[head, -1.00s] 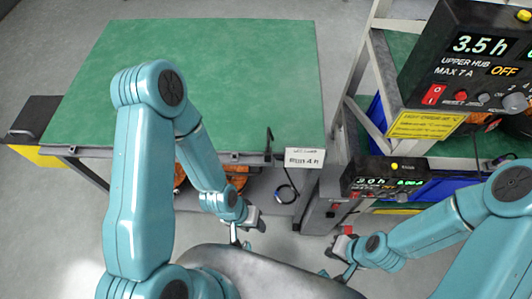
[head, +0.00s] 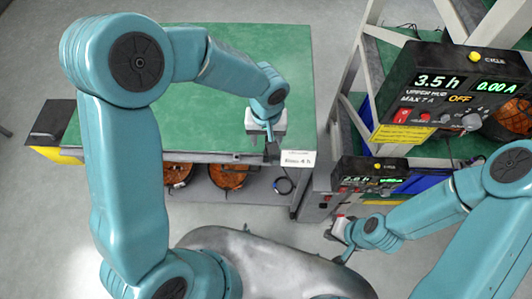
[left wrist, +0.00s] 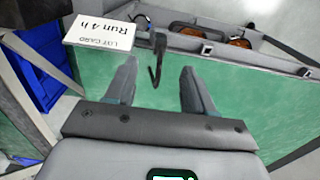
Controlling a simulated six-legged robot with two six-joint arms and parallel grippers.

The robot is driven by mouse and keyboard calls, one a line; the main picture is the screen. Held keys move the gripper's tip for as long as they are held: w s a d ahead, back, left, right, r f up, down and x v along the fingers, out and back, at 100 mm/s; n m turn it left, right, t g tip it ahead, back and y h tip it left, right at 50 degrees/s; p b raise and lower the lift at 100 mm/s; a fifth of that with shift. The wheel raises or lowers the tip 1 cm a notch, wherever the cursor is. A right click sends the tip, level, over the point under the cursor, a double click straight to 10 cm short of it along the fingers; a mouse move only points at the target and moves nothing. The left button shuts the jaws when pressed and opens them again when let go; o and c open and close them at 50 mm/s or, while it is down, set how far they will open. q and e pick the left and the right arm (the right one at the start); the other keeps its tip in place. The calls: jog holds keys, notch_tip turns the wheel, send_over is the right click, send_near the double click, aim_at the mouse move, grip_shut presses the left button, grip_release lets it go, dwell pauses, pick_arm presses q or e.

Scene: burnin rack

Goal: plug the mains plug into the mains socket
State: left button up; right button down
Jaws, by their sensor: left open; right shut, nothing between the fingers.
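I cannot make out the mains plug or the mains socket for certain in either view. My left gripper (head: 268,134) is over the front edge of the green bench, by a black hook. In the left wrist view its two fingers (left wrist: 157,90) are apart and empty, with the black hook (left wrist: 158,58) beyond and between them. My right gripper (head: 338,247) is shut and empty, low in front of the rack.
The green bench (head: 240,60) has a bare top. A white lot card (head: 298,158) sits at its front right corner. Orange reels (head: 228,176) lie beneath. At right, the rack carries an upper hub (head: 440,90) reading OFF and a lower unit (head: 368,176).

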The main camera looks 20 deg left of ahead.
aim_at(266, 151)
pick_arm(q)
jog(key=shift+f, duration=0.15)
jog(key=shift+f+b, duration=0.4)
jog(key=shift+f, duration=0.05)
notch_tip(266, 151, down, 7)
jog(key=b, duration=0.5)
jog(key=shift+f+b, duration=0.55)
jog(key=shift+b, duration=0.35)
jog(key=shift+r, duration=0.1)
jog(key=shift+b, duration=0.55)
